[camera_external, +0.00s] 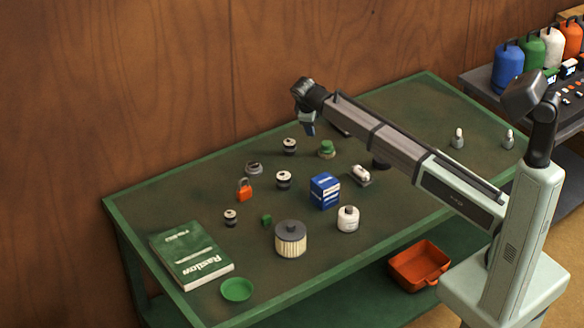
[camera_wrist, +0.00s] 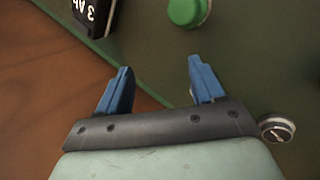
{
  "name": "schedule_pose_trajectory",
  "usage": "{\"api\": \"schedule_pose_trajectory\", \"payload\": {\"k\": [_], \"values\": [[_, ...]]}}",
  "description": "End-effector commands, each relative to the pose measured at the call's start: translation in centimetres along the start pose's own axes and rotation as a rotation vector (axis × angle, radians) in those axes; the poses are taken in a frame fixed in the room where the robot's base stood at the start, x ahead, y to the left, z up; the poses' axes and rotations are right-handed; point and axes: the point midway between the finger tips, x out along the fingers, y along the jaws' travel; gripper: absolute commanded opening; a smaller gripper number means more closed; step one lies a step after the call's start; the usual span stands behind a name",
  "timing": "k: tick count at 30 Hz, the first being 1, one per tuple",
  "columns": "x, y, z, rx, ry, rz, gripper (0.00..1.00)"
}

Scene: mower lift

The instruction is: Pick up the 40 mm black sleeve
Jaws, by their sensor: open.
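Several small black cylinders with pale tops, which look like the sleeves, stand on the green bench: one at the back (camera_external: 289,146), one mid-bench (camera_external: 283,180) and a smaller one at the left (camera_external: 230,217). No size can be read, so I cannot tell which is 40 mm. My gripper (camera_external: 308,128) is above the back of the bench, up and right of the back cylinder in the external view. In the wrist view my gripper (camera_wrist: 160,87) has its two blue fingers wide apart with nothing between them. A small round metal-topped piece (camera_wrist: 277,129) shows beside its right side.
A green knob-like piece (camera_external: 326,149), grey ring-like part (camera_external: 254,168), orange padlock (camera_external: 245,190), blue box (camera_external: 325,190), white bottle (camera_external: 348,219) and pleated filter (camera_external: 290,239) crowd the middle. A green book (camera_external: 191,254) and green dish (camera_external: 237,289) are at front left. A wooden wall stands behind.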

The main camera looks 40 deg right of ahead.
Motion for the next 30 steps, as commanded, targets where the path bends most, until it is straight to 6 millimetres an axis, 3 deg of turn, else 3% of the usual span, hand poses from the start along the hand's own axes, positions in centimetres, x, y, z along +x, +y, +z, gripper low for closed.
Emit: {"api": "schedule_pose_trajectory", "payload": {"k": [1, 3, 9, 18, 24, 30], "values": [[-1.5, -2.3, -2.0, -0.042, 0.018, -0.028, 0.68], [-3.5, -5.5, -4.2, -0.101, 0.04, -0.069, 0.68], [-9.7, -15.1, -9.3, -0.276, 0.101, -0.185, 0.68], [-19.2, -29.3, -13.6, -0.543, 0.177, -0.343, 0.68], [-23.0, -34.8, -14.2, -0.651, 0.202, -0.405, 0.68], [-23.6, -36.4, -14.2, -0.681, 0.208, -0.422, 0.68]]}}
